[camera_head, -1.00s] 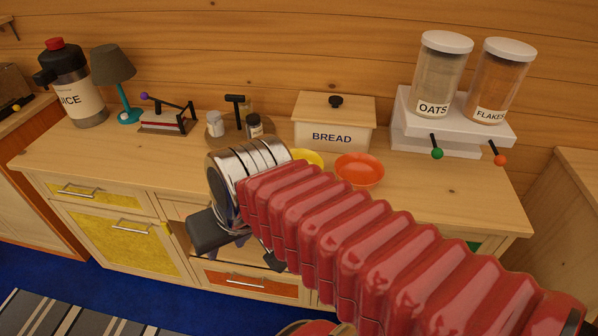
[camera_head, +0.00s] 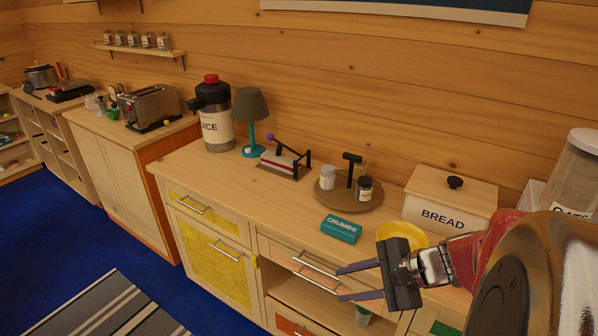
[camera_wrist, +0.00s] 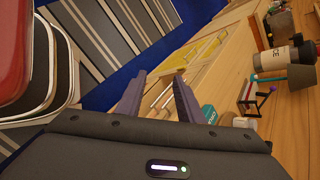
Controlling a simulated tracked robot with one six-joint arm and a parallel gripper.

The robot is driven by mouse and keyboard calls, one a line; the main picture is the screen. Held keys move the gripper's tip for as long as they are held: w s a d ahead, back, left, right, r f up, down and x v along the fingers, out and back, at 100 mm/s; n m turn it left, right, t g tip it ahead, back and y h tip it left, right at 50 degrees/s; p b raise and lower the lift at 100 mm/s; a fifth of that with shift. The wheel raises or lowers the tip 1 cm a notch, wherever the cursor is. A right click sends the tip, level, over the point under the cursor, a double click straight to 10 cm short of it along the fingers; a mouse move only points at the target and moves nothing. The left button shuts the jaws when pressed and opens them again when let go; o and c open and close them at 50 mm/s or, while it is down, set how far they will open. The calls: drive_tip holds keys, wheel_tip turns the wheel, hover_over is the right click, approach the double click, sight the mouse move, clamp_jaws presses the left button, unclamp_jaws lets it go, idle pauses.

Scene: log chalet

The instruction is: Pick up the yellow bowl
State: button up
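The yellow bowl (camera_head: 404,233) stands on the wooden counter (camera_head: 290,207), in front of the bread box. My gripper and wrist hide part of it in the head view. My gripper (camera_head: 342,283) is open and empty, with its two fingers apart and pointing left, in front of the counter's edge near the drawers. The open fingers also show in the wrist view (camera_wrist: 158,92), where I cannot make out the bowl.
A teal CRUMBS box (camera_head: 341,228) lies left of the bowl. Behind it, a round wooden tray (camera_head: 340,201) holds jars. The bread box (camera_head: 449,201) stands behind the bowl. A lamp (camera_head: 250,115) and juice dispenser (camera_head: 213,120) stand farther left.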

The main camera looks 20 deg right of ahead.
drive_tip(key=s+d+f+m+t+h, duration=0.1)
drive_tip(key=d+m+t+h, duration=0.1)
drive_tip(key=d+m, duration=0.4)
drive_tip(key=s+d+f+m+t+h, duration=0.1)
drive_tip(key=d+m+t, duration=0.3)
drive_tip(key=d, duration=0.9)
drive_tip(key=m+h, duration=0.1)
drive_tip(key=m, duration=0.2)
drive_tip(key=shift+s+d+f+t+h, duration=0.15)
drive_tip(key=shift+d+f+t+h, duration=0.15)
drive_tip(key=shift+d+f+h, duration=0.1)
drive_tip(key=shift+x, duration=4.3)
drive_tip(key=shift+a, duration=0.15)
drive_tip(key=shift+x, duration=2.6)
drive_tip(key=shift+r, duration=0.1)
drive_tip(key=shift+c, duration=0.3)
